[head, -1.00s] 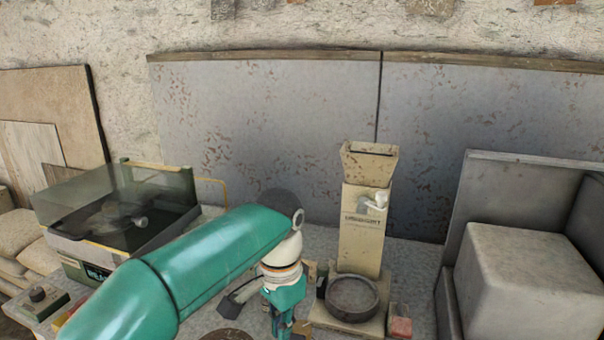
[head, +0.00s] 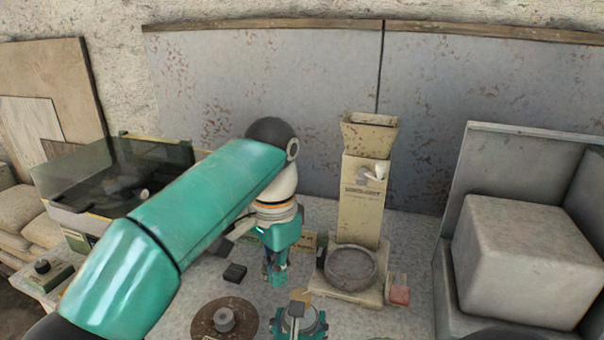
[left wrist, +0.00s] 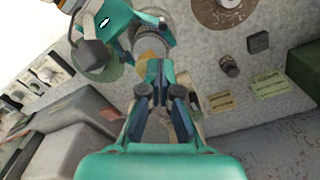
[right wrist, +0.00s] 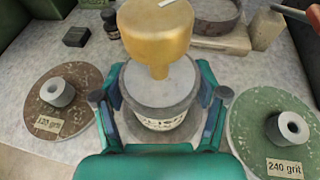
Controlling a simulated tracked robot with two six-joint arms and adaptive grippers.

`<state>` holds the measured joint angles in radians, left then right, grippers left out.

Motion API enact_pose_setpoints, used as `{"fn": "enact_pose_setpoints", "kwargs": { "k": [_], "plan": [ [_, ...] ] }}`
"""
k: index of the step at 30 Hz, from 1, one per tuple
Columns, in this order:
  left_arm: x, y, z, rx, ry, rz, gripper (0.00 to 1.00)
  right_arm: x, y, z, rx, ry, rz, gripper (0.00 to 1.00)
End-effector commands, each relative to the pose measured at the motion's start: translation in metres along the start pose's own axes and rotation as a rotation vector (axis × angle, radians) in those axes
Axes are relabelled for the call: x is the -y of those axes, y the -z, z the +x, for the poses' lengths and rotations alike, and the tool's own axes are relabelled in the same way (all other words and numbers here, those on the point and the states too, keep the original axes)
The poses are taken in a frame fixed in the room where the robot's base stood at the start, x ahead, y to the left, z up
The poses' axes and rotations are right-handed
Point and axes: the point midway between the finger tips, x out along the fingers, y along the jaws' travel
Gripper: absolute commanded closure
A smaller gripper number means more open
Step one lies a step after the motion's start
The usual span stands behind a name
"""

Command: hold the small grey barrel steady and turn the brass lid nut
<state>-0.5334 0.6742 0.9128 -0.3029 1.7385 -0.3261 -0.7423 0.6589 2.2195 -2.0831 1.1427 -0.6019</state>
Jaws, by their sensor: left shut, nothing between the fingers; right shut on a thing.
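The small grey barrel (right wrist: 160,122) stands upright on the bench in the right wrist view. My right gripper (right wrist: 162,112) is shut on its sides, one finger on each side. The brass lid nut (right wrist: 157,38) is on top of the barrel; it also shows in the head view (head: 300,295). My left gripper (head: 275,282) points down, shut and empty, to the left of and behind the barrel in the head view. In the left wrist view, its closed fingertips (left wrist: 161,66) appear just in front of the nut (left wrist: 150,55); I cannot tell if they touch.
A brown 120 grit disc (right wrist: 48,122) and a green 240 grit disc (right wrist: 250,135) flank the barrel. A hopper stand (head: 362,205) with a round dish (head: 350,268) stands behind. A small black block (head: 235,273) lies left of my left gripper. A large pale block (head: 525,255) is at right.

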Motion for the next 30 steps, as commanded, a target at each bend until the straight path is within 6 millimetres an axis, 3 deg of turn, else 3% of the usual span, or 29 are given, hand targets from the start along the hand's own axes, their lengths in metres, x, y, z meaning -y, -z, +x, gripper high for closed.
{"fn": "enact_pose_setpoints", "kwargs": {
  "k": [11, 20, 30],
  "plan": [
    [-0.001, 0.000, -0.005, 0.001, 0.000, 0.001, 1.00, 0.001, 0.001, 0.000, -0.002, 0.002, 0.000, 0.59],
    [-0.032, 0.006, -0.013, 0.002, 0.000, 0.002, 1.00, 0.001, 0.001, 0.000, -0.002, 0.002, 0.000, 0.59],
    [-0.031, 0.005, 0.016, 0.003, -0.001, 0.000, 1.00, 0.001, 0.001, 0.000, -0.001, 0.002, 0.000, 0.59]
  ]
}}
